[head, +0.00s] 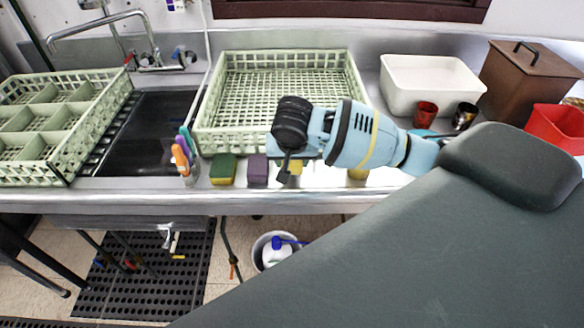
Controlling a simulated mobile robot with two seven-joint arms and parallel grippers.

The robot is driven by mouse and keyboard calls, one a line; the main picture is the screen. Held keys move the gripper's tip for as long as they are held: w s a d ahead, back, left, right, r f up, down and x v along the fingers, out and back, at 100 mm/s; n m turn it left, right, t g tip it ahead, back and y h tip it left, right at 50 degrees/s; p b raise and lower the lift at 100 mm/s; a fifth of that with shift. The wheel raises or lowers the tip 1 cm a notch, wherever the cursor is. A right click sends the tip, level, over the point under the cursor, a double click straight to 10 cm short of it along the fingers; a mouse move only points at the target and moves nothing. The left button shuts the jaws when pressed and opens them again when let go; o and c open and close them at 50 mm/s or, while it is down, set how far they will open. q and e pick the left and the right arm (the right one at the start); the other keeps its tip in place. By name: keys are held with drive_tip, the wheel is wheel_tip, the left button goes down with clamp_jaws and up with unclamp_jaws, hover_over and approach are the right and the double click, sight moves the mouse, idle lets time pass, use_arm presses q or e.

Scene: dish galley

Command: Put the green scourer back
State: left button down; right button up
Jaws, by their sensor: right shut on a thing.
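A sponge with a green scouring top and yellow lower part (222,168) sits at the counter's front edge, left of a purple sponge (257,170). My right gripper (286,172) points down just right of the purple sponge. It is shut on a yellow sponge (296,167), mostly hidden behind the fingers and wrist, so I cannot tell its top colour or whether it touches the counter. Another yellow piece (358,173) shows partly under my right arm. My left gripper is not in view.
A pale green rack (205,135) stands behind the sponges, another (60,170) at the left by the sink (145,130). Bottles or brushes (183,158) stand left of the sponges. A white tub (430,75), red cup (425,115), dark cup (465,116) and brown box (520,85) are at right.

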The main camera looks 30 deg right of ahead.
sight(292, 165)
drive_tip(key=shift+f, duration=1.55)
drive_tip(key=o, duration=0.9)
drive_tip(key=v, duration=1.2)
